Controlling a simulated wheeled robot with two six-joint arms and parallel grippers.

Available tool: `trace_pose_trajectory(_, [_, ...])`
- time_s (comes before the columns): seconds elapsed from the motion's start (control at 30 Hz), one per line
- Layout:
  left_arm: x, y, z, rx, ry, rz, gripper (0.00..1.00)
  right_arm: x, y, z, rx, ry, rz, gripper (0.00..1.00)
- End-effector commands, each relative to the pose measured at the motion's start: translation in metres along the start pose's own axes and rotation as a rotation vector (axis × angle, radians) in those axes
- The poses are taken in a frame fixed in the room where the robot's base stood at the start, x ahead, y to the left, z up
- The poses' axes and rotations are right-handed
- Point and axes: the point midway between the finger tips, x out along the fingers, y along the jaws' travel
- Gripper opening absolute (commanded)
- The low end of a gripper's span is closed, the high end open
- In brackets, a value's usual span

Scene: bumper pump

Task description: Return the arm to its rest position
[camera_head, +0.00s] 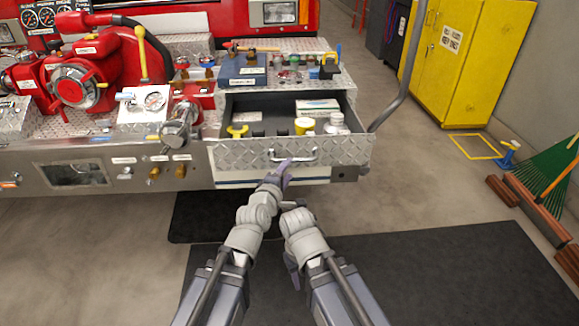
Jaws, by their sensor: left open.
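My left arm (245,238) reaches forward from the bottom of the view. My left gripper (281,172) is open, just below and in front of the handle (295,156) of a pulled-out drawer (240,153). Whether its fingers touch the handle cannot be told. My right arm (305,240) is folded close beside the left one, over the dark floor mat.
A diamond-plate bumper with a red pump (85,75) extends left. A yellow cabinet (465,60) stands back right.

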Motion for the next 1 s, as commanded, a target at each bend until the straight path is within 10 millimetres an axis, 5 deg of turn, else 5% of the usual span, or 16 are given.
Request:
trace_pose_trajectory(0.43, [0.000, -0.011, -0.005, 0.065, -0.005, -0.052, 0.48, 0.000, 0.000, 0.000, 0.000, 0.000, 0.000, 0.43])
trace_pose_trajectory(0.67, [-0.028, -0.096, -0.048, 0.532, -0.110, -0.456, 0.48, 0.000, 0.000, 0.000, 0.000, 0.000, 0.000, 0.43])
trace_pose_trajectory(0.8, [-0.070, -0.147, -0.082, 0.800, -0.262, -0.736, 0.48, 0.000, 0.000, 0.000, 0.000, 0.000, 0.000, 0.43])
trace_pose_trajectory(1.0, [-0.133, -0.189, -0.116, 1.007, -0.501, -1.018, 0.48, 0.000, 0.000, 0.000, 0.000, 0.000, 0.000, 0.43])
